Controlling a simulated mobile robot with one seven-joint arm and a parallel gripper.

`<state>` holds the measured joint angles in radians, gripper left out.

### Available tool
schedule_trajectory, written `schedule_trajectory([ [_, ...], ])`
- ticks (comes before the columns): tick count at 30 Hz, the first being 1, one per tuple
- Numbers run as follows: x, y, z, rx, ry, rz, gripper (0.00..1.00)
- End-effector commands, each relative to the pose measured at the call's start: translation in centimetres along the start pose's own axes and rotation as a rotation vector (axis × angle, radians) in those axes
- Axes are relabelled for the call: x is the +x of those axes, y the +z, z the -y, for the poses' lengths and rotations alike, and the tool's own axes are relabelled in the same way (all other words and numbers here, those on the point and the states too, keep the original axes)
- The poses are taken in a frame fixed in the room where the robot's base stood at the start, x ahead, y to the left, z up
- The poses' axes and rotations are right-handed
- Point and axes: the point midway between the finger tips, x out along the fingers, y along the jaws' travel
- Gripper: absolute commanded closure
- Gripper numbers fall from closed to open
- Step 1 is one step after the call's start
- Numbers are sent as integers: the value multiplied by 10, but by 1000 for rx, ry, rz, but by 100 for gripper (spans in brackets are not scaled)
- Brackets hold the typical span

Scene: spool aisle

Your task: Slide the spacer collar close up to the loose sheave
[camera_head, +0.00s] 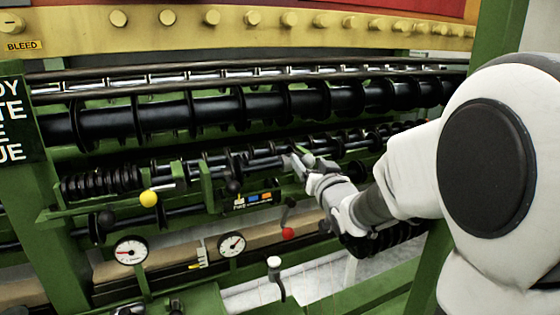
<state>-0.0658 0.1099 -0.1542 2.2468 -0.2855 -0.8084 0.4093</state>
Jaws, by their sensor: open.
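My arm reaches in from the right, and my gripper (298,160) is at the middle row of dark shafts. It is open, with its fingers beside the end of a dark shaft (262,164). Black discs like sheaves sit along this row, one of them (231,163) a little left of my gripper. I cannot tell which disc is the loose sheave. I cannot pick out the spacer collar; the parts are small and dark, and my gripper hides some of the shaft.
A green bracket (206,187) and a yellow knob (148,198) stand left of my gripper. A red knob (288,233) and a white-topped lever (274,262) are below. Two dials, one at left (131,251), sit at the front. A thick ribbed roller (215,108) runs above.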

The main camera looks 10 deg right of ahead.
Motion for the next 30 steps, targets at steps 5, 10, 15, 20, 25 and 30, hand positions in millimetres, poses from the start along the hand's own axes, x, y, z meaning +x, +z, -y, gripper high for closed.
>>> schedule_trajectory([
  [5, 10, 0, 0, 0, 0, 0, 29],
  [10, 11, 0, 0, 0, 0, 0, 29],
  [15, 11, 0, 0, 0, 0, 0, 40],
  [20, 11, 0, 0, 0, 0, 0, 69],
  [25, 10, 0, 0, 0, 0, 0, 99],
  [30, 10, 0, 0, 0, 0, 0, 100],
])
